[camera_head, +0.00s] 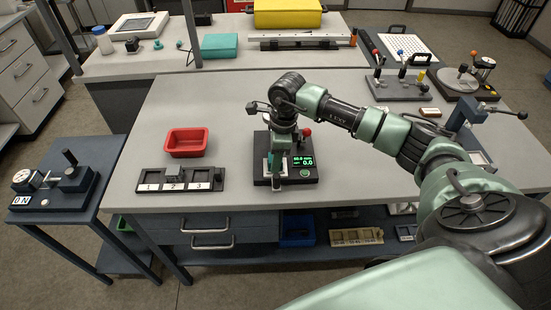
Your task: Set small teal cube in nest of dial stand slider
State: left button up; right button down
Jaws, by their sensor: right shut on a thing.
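My right gripper (277,172) points down over a black device (305,170) with a lit green display on the main table. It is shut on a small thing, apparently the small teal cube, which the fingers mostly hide. A dark stand with a round white dial (24,177) is on the low cart at the left. A black block with a lever (75,178) stands on that base. This may be the dial stand; its nest is too small to make out. My left gripper is not in view.
A red tray (187,151) and a numbered rack (150,187) with a grey block (173,170) lie left of the device. Another dial fixture (484,64) is at the back right. The table's front middle-right is clear.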

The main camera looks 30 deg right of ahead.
jog(key=shift+s+f, duration=0.15)
jog(key=shift+f, duration=0.1)
jog(key=c, duration=1)
grip_release()
jog(key=shift+o, duration=0.7)
jog(key=shift+f, duration=0.15)
jog(key=shift+s+a, duration=0.1)
jog(key=shift+w, duration=0.25)
jog(key=o, duration=0.5)
jog(key=shift+r, duration=0.3)
